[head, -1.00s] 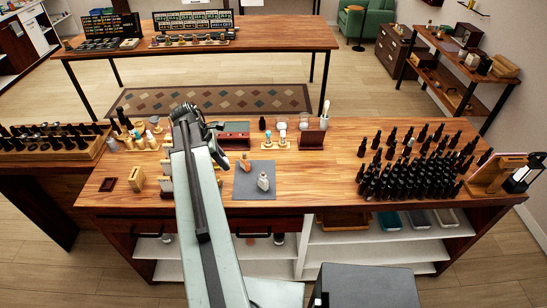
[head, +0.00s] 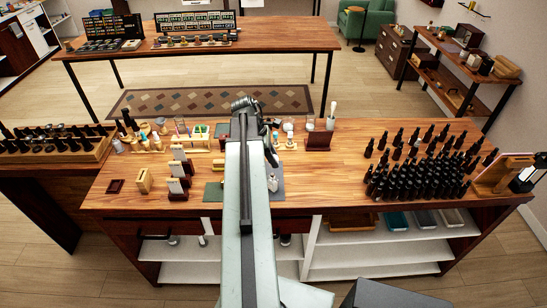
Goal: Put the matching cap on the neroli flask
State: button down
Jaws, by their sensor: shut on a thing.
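A small pale flask (head: 273,183) stands on the grey mat (head: 277,195) at the middle of the near table. I cannot read its label or make out its top. My gripper (head: 247,106) is at the far end of my raised arm, above the back middle of the table, beyond and left of the flask in the picture. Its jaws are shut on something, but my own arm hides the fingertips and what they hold. My arm also covers the left part of the mat. I cannot single out the matching cap.
Many dark bottles (head: 424,178) crowd the right of the table. Card stands (head: 178,186) and a wooden block (head: 144,181) stand left of the mat. Racks with small vessels (head: 198,140) line the back, with a dark red box (head: 318,141). Bare wood lies right of the mat.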

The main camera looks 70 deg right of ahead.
aim_at(272, 174)
jog(key=shift+w, duration=0.25)
jog(key=shift+f, duration=0.3)
notch_tip(272, 174, down, 4)
jog(key=b, duration=0.4)
jog(key=shift+r, duration=0.15)
jog(key=shift+f+b, duration=1.75)
jog(key=shift+b, duration=0.1)
dwell(0.3)
jog(key=c, duration=0.9)
grip_release()
jog(key=shift+c, duration=0.2)
